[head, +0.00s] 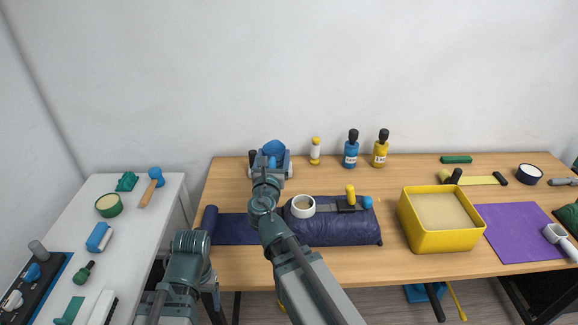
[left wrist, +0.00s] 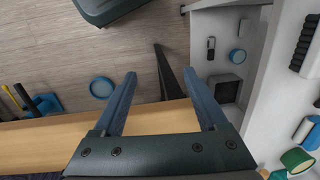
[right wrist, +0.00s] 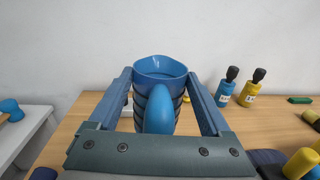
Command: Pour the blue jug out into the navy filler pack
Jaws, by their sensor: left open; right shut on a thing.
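The blue jug (head: 274,148) is at the back of the wooden table, left of the middle. My right gripper (head: 270,166) is shut on it. In the right wrist view the jug (right wrist: 160,68) looks upright between the fingers, its round mouth up and its handle towards me; its base is hidden. The navy filler pack (head: 345,232) lies nearer the front edge, with a white round collar (head: 303,206) on its left top. My right arm passes in front of its left end. My left gripper (left wrist: 165,95) is open and empty, near the table's front edge.
A blue bottle (head: 350,153) and a yellow bottle (head: 380,153) stand at the back. A yellow bin (head: 431,238) is right of the pack. A yellow-handled tool (head: 350,195) is on the pack. A white side table (head: 130,220) is at left. Bare wood lies behind the pack.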

